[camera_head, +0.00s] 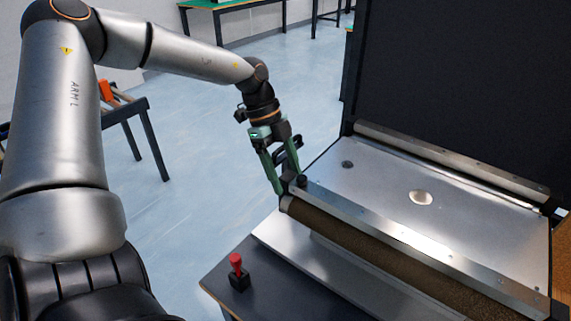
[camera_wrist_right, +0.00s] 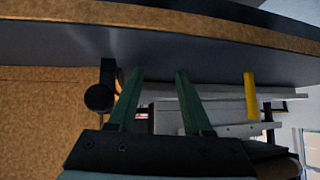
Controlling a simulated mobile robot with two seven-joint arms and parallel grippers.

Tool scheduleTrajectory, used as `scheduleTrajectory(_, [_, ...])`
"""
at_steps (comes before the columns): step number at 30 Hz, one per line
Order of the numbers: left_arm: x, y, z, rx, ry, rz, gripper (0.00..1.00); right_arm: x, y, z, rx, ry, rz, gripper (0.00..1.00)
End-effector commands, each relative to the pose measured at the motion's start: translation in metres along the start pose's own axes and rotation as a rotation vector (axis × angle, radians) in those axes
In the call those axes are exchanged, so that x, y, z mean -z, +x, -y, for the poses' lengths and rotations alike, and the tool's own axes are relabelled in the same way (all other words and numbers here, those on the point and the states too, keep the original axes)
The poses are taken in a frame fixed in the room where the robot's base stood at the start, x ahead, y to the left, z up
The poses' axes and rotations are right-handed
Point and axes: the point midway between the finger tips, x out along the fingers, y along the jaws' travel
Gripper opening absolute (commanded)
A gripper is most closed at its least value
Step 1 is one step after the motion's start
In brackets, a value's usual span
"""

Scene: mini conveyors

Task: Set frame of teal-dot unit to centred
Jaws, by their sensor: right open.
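A mini conveyor unit with a bare metal bed (camera_head: 385,185) stands on a dark table. A metal frame bar (camera_head: 400,235) runs along its near side above a brown roller (camera_head: 360,240). A small black knob (camera_head: 301,181) sits at the bar's left end. I see no teal dot. My left gripper (camera_head: 285,188) points down at that end, its green fingers beside the knob; whether they grip it is unclear. My right gripper (camera_wrist_right: 158,75) shows only in the wrist view, open, with nothing visible between its fingers. A dark round-ended part (camera_wrist_right: 100,96) is left of it.
A red-topped control (camera_head: 236,262) stands on the dark table's (camera_head: 225,285) near left corner. A tall black panel (camera_head: 460,85) rises behind the conveyor. A yellow post (camera_wrist_right: 251,95) stands right of my right fingers. Blue floor (camera_head: 195,130) lies open at left.

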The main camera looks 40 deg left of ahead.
Motion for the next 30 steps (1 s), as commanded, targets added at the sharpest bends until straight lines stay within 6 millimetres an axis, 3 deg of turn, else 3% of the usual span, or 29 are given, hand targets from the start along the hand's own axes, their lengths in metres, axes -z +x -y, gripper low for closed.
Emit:
scheduleTrajectory(11, [0.0,-0.007,0.001,0.003,0.0,0.0,0.75,0.0,-0.001,0.0,0.0,0.0,0.0,0.5])
scheduleTrajectory(24, [0.0,-0.095,0.001,0.004,0.0,0.001,0.75,0.004,-0.005,-0.004,-0.01,0.001,-0.002,0.5])
scheduleTrajectory(30, [0.0,-0.119,0.0,0.001,0.0,0.001,0.75,0.003,-0.006,-0.005,-0.014,0.002,0.0,0.5])
